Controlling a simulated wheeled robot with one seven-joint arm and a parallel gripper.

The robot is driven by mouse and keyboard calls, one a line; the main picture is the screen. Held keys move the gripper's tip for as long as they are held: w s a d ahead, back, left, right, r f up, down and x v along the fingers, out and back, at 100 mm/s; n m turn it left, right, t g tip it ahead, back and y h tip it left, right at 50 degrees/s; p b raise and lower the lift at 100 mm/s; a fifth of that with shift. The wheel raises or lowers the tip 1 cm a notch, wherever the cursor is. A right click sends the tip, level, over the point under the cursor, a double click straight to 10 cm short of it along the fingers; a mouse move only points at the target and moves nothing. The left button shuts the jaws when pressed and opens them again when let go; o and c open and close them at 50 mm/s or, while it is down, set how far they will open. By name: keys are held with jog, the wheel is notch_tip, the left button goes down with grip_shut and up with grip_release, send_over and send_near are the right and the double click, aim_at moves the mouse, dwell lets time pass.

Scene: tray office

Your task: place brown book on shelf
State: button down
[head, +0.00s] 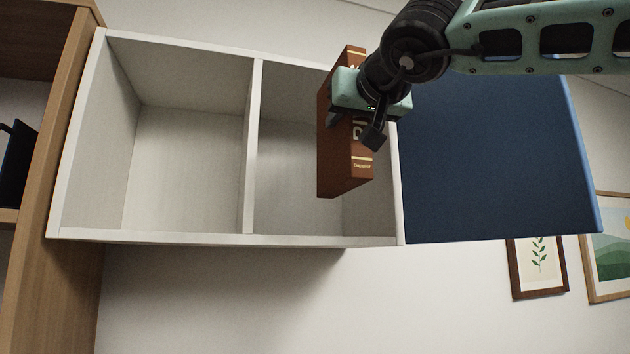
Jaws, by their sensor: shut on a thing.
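The brown book (361,177) is upright with its lettered spine towards the camera. My gripper (362,125) is shut on it around the middle of its height. The book is in front of the right compartment of the white wall shelf (225,239), near that compartment's right side. Its lower end shows above the shelf's bottom board. I cannot tell whether the book is inside the compartment or still in front of it. Both compartments look empty otherwise. My gripper and the book hide part of the right compartment and its right wall.
A blue panel (490,160) adjoins the shelf on the right, partly behind my arm. A wooden bookcase (60,150) with a dark object (17,160) stands at the left. Two framed pictures (538,267) (611,250) hang at lower right. The left compartment (185,165) is free.

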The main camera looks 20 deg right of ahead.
jog(key=w+r+p, duration=0.1)
jog(key=p, duration=0.2)
send_over(318, 181)
jog(key=w+d, duration=0.2)
jog(key=w, duration=0.3)
jog(key=f, duration=0.4)
jog(key=shift+w+a+p, duration=0.1)
jog(key=shift+w+p, duration=0.1)
jog(key=shift+p, duration=0.15)
notch_tip(318, 181, down, 4)
jog(key=b, duration=0.2)
jog(key=shift+r+b, duration=0.25)
jog(key=shift+b, duration=0.15)
jog(key=shift+w+f, duration=0.2)
jog(key=shift+w, duration=0.05)
